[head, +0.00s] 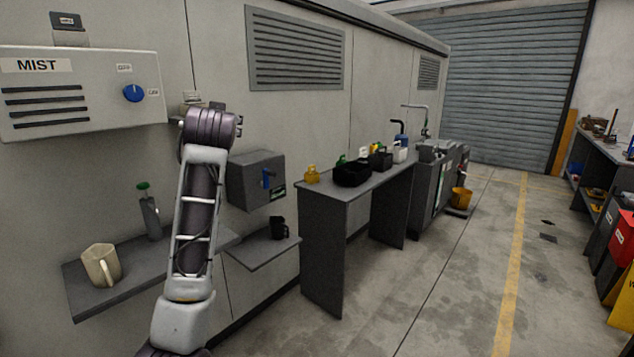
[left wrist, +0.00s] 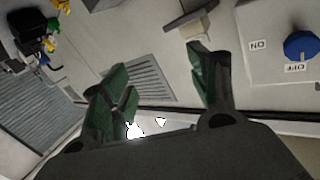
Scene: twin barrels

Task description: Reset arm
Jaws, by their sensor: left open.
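My left arm (head: 195,215) rises from the bottom of the head view, bent at a dark joint in front of the wall. Its gripper is mostly hidden behind that joint there. In the left wrist view my left gripper (left wrist: 157,62) is open, its two green-padded fingers wide apart with nothing between them. My right gripper is not in view.
A MIST panel (head: 80,90) with a blue knob (head: 133,93) is left of my arm. A beige mug (head: 102,265) and a grey bottle (head: 150,218) stand on a low shelf (head: 85,295). A dark workbench (head: 325,240) stands right; the floor beyond is open.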

